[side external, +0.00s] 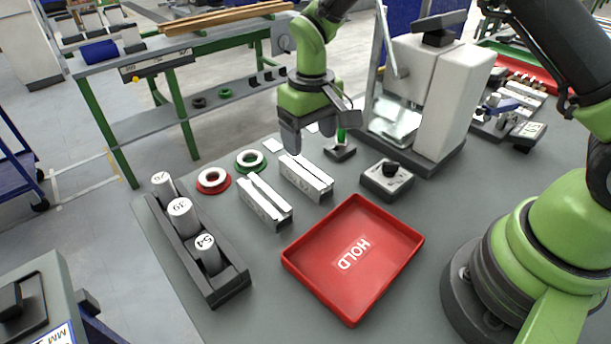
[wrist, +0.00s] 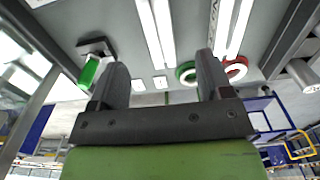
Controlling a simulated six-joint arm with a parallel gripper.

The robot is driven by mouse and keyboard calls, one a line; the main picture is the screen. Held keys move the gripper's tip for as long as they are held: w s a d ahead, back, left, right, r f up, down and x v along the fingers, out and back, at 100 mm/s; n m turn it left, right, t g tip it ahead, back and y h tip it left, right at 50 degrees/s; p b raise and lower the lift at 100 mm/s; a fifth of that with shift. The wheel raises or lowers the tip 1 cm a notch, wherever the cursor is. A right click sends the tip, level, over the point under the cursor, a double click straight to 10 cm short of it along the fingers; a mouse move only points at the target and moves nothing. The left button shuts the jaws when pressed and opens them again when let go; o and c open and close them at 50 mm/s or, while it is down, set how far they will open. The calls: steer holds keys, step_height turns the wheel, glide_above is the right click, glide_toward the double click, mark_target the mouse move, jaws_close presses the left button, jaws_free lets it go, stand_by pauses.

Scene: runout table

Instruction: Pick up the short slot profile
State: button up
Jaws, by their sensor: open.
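Two pale slot profiles lie side by side on the grey table in the side external view: one nearer the red tray's left corner (side external: 265,204), the other behind and to its right (side external: 307,180). I cannot tell which is the short one. My gripper (side external: 300,140) is open and empty, above the table near the far end of the right profile. In the wrist view my gripper (wrist: 162,65) spans a gap with one profile (wrist: 156,30) ahead of it, between the lines of the fingers. The other profile (wrist: 233,25) lies right of the right finger.
A red HOLD tray (side external: 300,265) lies in front of the profiles. A dark rack (side external: 228,283) with numbered cylinders stands left. A red ring (side external: 213,181) and a green ring (side external: 250,161) lie behind. A small block with a black knob (side external: 387,180) and a white machine (side external: 430,90) stand right.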

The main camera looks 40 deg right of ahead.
mark_target(308, 175)
step_height(308, 175, down, 5)
steer(key=shift+w+f, duration=0.1)
steer(key=shift+f, duration=0.05)
steer(key=f, duration=0.5)
steer(key=shift+w+d+f, duration=0.1)
steer(key=shift+w+d, duration=0.1)
steer(key=shift+w, duration=0.15)
steer(key=c, duration=1.1)
